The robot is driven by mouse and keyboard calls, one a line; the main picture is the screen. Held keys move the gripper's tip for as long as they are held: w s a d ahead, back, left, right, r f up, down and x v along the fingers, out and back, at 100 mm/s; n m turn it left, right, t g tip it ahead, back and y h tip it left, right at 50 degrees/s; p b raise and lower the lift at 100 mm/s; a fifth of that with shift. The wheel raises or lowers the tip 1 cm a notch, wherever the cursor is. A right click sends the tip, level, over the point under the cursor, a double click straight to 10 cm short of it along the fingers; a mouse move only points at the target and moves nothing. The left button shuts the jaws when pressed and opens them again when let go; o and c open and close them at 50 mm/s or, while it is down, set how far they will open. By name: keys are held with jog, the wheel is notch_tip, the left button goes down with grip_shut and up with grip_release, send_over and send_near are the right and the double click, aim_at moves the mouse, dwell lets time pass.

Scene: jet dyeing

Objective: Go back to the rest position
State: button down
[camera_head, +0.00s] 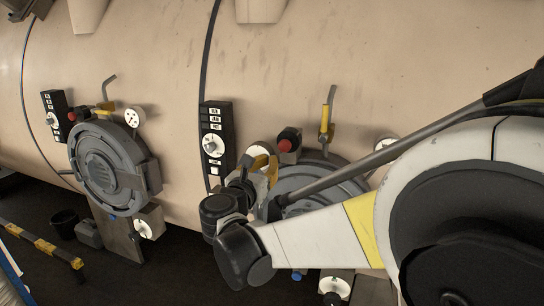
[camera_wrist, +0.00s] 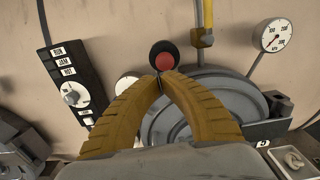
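My gripper (camera_wrist: 160,80) has two ribbed yellow fingers that curve in and meet at their tips, with nothing seen between them. In the wrist view the tips lie just below a red button (camera_wrist: 166,62) on a black base; whether they touch it cannot be told. In the head view my gripper (camera_head: 268,168) is partly hidden by my wrist and sits left of and below the same red button (camera_head: 289,140). My arm stretches in from the right, in front of the right-hand round door (camera_head: 310,176).
A black control panel with a white dial (camera_head: 215,130) stands left of my gripper. A yellow-handled lever (camera_head: 325,122) and a gauge (camera_wrist: 274,36) are close by. A second round door (camera_head: 105,165) is at the left. A yellow-black barrier (camera_head: 40,243) stands at lower left.

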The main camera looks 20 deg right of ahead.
jog(key=v, duration=0.5)
jog(key=s+d+f+m+g+y+b, duration=0.25)
jog(key=s+f+m+b, duration=0.2)
jog(key=f, duration=0.25)
jog(key=s+d+f+m+g+y+b, duration=0.1)
jog(key=s+d+f+m+g+b, duration=0.15)
jog(key=s+d+f+m, duration=0.3)
jog(key=s+d+f+m+g+y+b, duration=0.1)
jog(key=s+d+f+m+g+b, duration=0.1)
jog(key=s+f+m+b, duration=0.5)
jog(key=s+a+f+m+y+b, duration=0.3)
jog(key=s+a+f+m+y, duration=0.2)
jog(key=f+m, duration=0.6)
notch_tip(320, 180, down, 2)
jog(key=shift+s+a+f+m+g+y+b, duration=0.1)
jog(key=shift+s+a+m+g+y+b, duration=0.25)
jog(key=shift+s, duration=0.85)
